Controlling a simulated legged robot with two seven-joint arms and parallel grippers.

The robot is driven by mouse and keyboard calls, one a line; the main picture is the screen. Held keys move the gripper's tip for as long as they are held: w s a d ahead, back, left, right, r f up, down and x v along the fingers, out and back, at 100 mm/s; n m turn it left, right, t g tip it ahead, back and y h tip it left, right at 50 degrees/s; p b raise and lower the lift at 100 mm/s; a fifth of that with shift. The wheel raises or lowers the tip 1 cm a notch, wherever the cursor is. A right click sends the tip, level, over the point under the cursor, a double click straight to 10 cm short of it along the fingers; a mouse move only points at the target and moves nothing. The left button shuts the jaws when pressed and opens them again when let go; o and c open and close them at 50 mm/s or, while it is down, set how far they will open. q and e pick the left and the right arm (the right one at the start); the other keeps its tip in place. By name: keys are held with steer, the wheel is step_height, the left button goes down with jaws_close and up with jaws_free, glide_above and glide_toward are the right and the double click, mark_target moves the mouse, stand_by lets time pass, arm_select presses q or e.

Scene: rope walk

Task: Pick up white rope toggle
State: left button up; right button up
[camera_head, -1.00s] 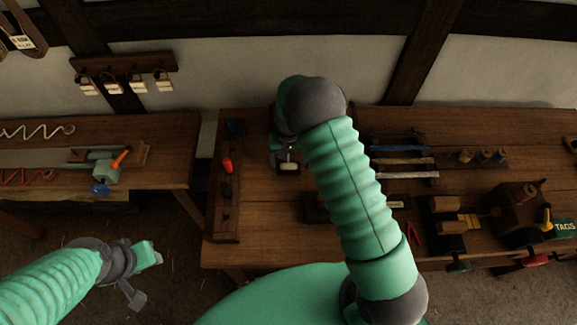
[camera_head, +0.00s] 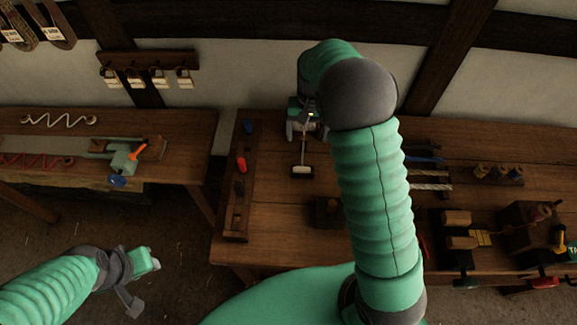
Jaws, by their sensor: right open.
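A small white piece on a thin stem (camera_head: 302,170), which looks like the white rope toggle, lies on the workbench (camera_head: 285,225). Its stem runs back from the white end towards my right gripper (camera_head: 305,130). My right gripper is open, behind the white end and beside the far end of the stem. Whether it touches the stem I cannot tell. My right wrist and forearm hide part of it. My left gripper (camera_head: 142,281) is low at the left, off the bench, with its fingers apart and empty.
A dark block (camera_head: 327,212) sits in front of the white piece. Tools and boxes crowd the right. A second bench (camera_head: 185,150) stands left, across a gap.

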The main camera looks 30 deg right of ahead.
glide_above(302, 168)
step_height(302, 168, down, 5)
steer(key=f, duration=0.4)
steer(key=f+p, duration=0.1)
steer(key=f, duration=0.1)
steer(key=shift+w+d, duration=0.25)
steer(key=shift+d, duration=0.1)
steer(key=shift+d+f, duration=0.1)
steer(key=shift+f, duration=0.25)
steer(key=f, duration=0.1)
steer(key=f+p, duration=0.1)
steer(key=f, duration=0.1)
steer(key=a+f+p, duration=0.1)
steer(key=shift+s+f, duration=0.25)
steer(key=shift+f, duration=0.05)
steer(key=shift+w+f, duration=0.15)
steer(key=shift+d, duration=0.15)
steer(key=c, duration=1.4)
arm_select(q)
steer(key=v, duration=0.3)
steer(key=shift+w+a+r, duration=0.15)
steer(key=shift+a+r, duration=0.1)
steer(key=shift+r, duration=0.05)
